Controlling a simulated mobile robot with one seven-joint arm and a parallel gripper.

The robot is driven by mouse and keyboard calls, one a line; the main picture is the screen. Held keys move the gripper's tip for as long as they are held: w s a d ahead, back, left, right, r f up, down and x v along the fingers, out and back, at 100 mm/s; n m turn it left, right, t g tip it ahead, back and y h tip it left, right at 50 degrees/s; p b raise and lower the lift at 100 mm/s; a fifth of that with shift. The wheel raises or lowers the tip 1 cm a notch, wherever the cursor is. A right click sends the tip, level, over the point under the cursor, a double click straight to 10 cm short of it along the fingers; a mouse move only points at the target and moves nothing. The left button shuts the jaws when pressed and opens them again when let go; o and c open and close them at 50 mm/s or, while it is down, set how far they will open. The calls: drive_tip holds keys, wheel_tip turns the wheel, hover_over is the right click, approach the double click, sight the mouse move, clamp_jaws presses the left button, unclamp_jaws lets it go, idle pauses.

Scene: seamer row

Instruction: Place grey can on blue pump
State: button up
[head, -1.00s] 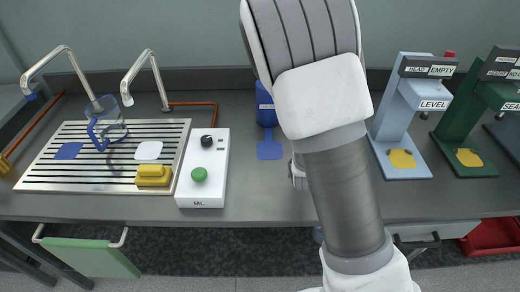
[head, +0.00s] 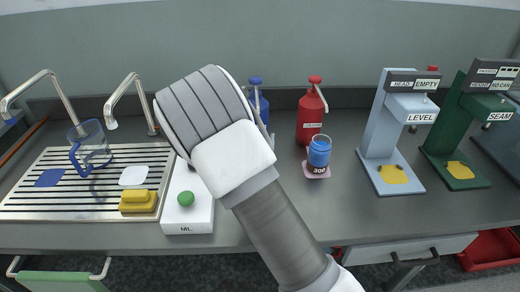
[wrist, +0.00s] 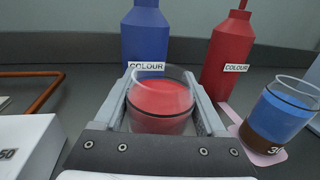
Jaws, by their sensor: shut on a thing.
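My gripper (wrist: 161,76) is shut on a clear can with red contents (wrist: 160,108), held upright between the fingers in the wrist view. No plainly grey can shows. The blue pump (wrist: 145,38) stands just behind the held can, labelled COLOUR. In the head view the blue pump (head: 262,107) is partly covered by my arm, and its blue pad is hidden. My gripper and the held can are hidden behind my arm there. Whether the can rests on anything cannot be seen.
The red pump (head: 310,118) stands to the right. A can with blue and brown contents (head: 319,151), marked 300, stands on a pink pad before it. A white ML box (head: 187,214) is at left. Level (head: 383,130) and seam (head: 466,125) stations stand at right.

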drive_tip(key=shift+f+b, duration=0.3)
drive_tip(key=shift+f, duration=1.2)
drive_tip(key=shift+f, duration=0.1)
drive_tip(key=o, duration=1.6)
drive_tip(key=shift+c, duration=0.2)
